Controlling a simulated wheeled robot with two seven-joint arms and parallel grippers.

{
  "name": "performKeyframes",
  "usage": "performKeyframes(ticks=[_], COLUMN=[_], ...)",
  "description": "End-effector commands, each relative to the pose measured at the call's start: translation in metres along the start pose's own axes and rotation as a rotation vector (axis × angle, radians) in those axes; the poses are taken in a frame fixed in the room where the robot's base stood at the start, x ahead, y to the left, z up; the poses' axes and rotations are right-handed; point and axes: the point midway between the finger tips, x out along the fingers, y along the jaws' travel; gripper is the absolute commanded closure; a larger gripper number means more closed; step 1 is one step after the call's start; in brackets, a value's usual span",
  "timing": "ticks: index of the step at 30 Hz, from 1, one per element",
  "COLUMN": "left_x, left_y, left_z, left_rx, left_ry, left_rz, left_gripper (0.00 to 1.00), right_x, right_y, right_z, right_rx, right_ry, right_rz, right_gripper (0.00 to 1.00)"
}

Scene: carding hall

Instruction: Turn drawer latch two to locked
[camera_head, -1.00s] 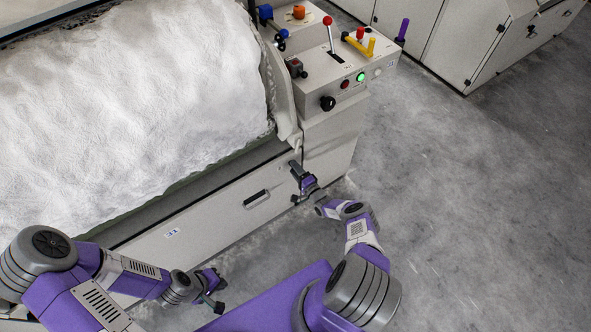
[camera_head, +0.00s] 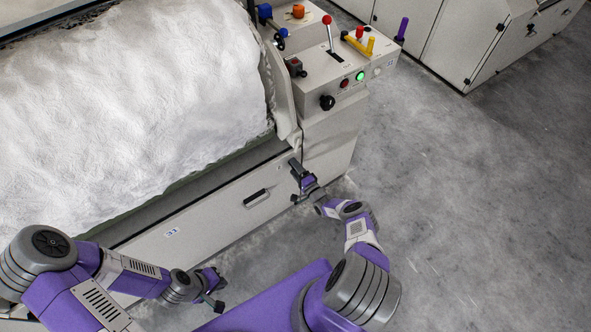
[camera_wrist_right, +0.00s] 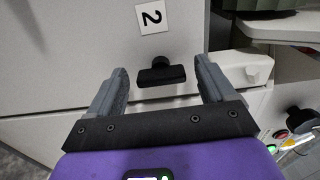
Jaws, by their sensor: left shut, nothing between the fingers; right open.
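Drawer latch two is a black knob with a short bar (camera_wrist_right: 161,75) on the pale panel in the right wrist view. Its bar lies crosswise in the picture, pointing from one finger towards the other. A white label with a 2 (camera_wrist_right: 152,14) is beside it. My right gripper (camera_wrist_right: 162,68) is open, with one finger on each side of the latch and gaps visible at both sides. In the head view my right gripper (camera_head: 296,180) is at the drawer front's right end and hides the latch. My left gripper (camera_head: 216,292) is shut and empty, low in front of the drawer.
The drawer front has a black handle (camera_head: 255,198) and a small label (camera_head: 172,231). Above is a control box (camera_head: 335,75) with levers, a black knob (camera_head: 327,103) and a lit green button (camera_head: 360,77). White fibre (camera_head: 130,90) fills the machine. The floor at right is clear.

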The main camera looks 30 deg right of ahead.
Motion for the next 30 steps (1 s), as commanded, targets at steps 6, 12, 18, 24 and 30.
performKeyframes(ticks=[6,12,18,24,30], left_x=[-0.012,-0.026,-0.03,-0.03,-0.03], left_y=[0.004,0.01,0.011,0.011,0.011], left_z=[0.001,0.001,0.001,0.001,0.001], left_rx=[0.0,0.0,0.0,0.0,0.0], left_ry=[0.0,0.0,0.0,0.0,0.0], left_rz=[0.0,0.0,0.0,0.0,0.0], left_gripper=[1.0,1.0,1.0,1.0,1.0], right_x=[-0.02,-0.055,-0.074,-0.076,-0.076], right_y=[-0.003,-0.003,-0.001,0.0,0.0], right_z=[-0.001,-0.001,0.0,0.0,0.0], right_rx=[0.002,0.001,0.0,0.0,0.0], right_ry=[0.003,0.003,0.001,0.0,0.0], right_rz=[0.001,0.002,0.001,0.001,0.0], right_gripper=[0.17,0.17,0.17,0.17,0.17])
